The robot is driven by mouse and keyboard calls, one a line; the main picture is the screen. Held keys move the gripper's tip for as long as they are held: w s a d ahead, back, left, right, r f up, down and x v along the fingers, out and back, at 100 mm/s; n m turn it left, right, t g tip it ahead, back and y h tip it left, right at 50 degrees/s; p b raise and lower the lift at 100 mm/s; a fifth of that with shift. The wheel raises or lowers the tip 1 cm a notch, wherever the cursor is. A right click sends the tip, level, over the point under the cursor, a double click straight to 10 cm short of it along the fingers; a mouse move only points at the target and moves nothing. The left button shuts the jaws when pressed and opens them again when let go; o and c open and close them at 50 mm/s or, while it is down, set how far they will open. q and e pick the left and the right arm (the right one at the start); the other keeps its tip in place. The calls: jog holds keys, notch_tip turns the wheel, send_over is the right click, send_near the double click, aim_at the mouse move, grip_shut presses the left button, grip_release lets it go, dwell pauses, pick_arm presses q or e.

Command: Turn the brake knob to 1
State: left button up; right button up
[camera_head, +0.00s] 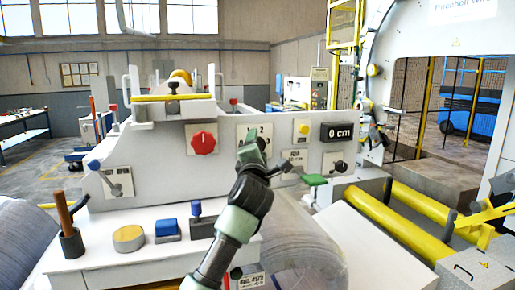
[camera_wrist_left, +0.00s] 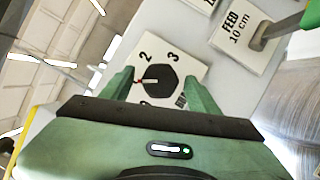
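The brake knob (camera_wrist_left: 158,79) is a dark, many-sided knob on a white plate (camera_wrist_left: 178,62) with the numbers 2 and 3 at its top. Its pale pointer line has a red tip and points left in the left wrist view, below the 2. A lower-left number is partly hidden. My left gripper (camera_wrist_left: 158,90) is open, with one green finger on each side of the knob; contact cannot be made out. In the head view my left gripper (camera_head: 251,143) is in front of the plate and hides most of the knob. My right gripper is not in view.
A red knob (camera_head: 203,139) is left of the brake plate. A yellow button (camera_head: 303,129), a "0 cm" display (camera_head: 338,132) and a green-handled lever (camera_head: 314,180) are to the right.

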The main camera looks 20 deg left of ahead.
pick_arm(q)
jog(key=b+v, duration=0.3)
jog(key=v, duration=0.4)
jog(key=shift+s, duration=0.3)
jog(key=shift+f, duration=0.15)
